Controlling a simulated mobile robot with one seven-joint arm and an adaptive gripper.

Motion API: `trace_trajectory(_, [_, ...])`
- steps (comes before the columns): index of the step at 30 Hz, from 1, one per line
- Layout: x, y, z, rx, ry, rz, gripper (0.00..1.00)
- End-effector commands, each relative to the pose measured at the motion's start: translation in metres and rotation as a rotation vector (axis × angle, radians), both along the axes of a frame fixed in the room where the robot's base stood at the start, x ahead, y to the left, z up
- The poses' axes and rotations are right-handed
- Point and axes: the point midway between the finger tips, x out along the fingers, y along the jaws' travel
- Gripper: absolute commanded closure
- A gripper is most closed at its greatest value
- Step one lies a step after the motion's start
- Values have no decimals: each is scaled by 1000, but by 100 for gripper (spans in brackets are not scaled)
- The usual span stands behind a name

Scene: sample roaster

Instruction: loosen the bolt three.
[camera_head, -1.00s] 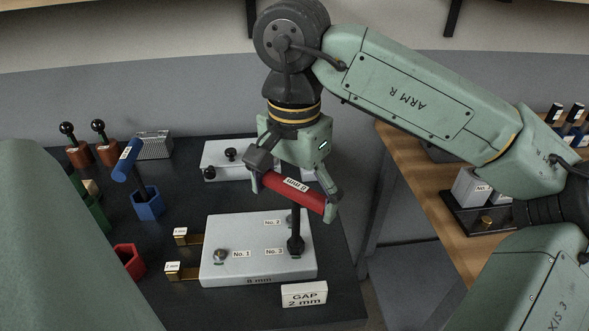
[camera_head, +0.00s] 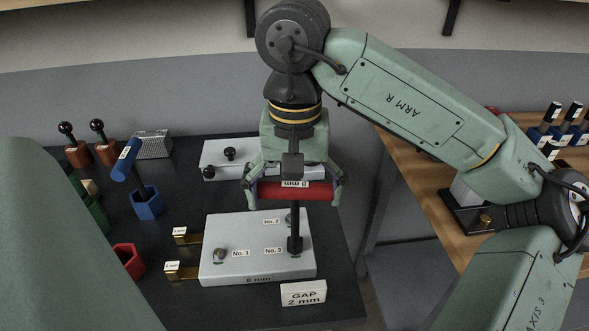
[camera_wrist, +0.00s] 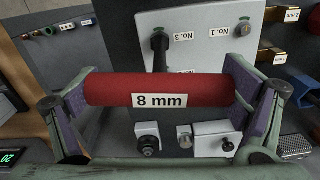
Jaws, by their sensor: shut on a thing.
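My gripper (camera_head: 293,190) is shut on the red handle (camera_head: 320,192) of a T-shaped key labelled 8 mm, which also shows in the wrist view (camera_wrist: 200,88). The key's dark shaft (camera_head: 296,220) stands upright, and its foot sits at bolt No. 3, hiding that bolt. The grey block (camera_head: 230,268) marked 8 mm lies under it. Bolt No. 1 (camera_head: 219,254) shows at the block's left. Bolt No. 2 (camera_head: 289,219) is at the back right, partly beside the shaft.
A GAP 2 mm card (camera_head: 304,293) stands in front of the block. Two brass gauges (camera_head: 188,272) touch or near its left side. A blue-handled key (camera_head: 125,163) stands in a blue holder (camera_head: 148,205) to the left. A second grey fixture (camera_head: 215,155) is behind.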

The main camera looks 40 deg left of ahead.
Motion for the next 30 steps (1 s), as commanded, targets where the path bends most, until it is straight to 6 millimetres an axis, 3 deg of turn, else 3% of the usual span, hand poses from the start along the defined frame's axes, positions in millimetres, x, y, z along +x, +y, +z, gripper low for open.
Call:
trace_trajectory(3, [0,0,1,1,0,84,58])
trace_trajectory(13, [0,0,1,0,0,119,58])
trace_trajectory(22, [1,-1,1,0,-1,420,58])
trace_trajectory(30, [1,-1,0,0,-1,435,58])
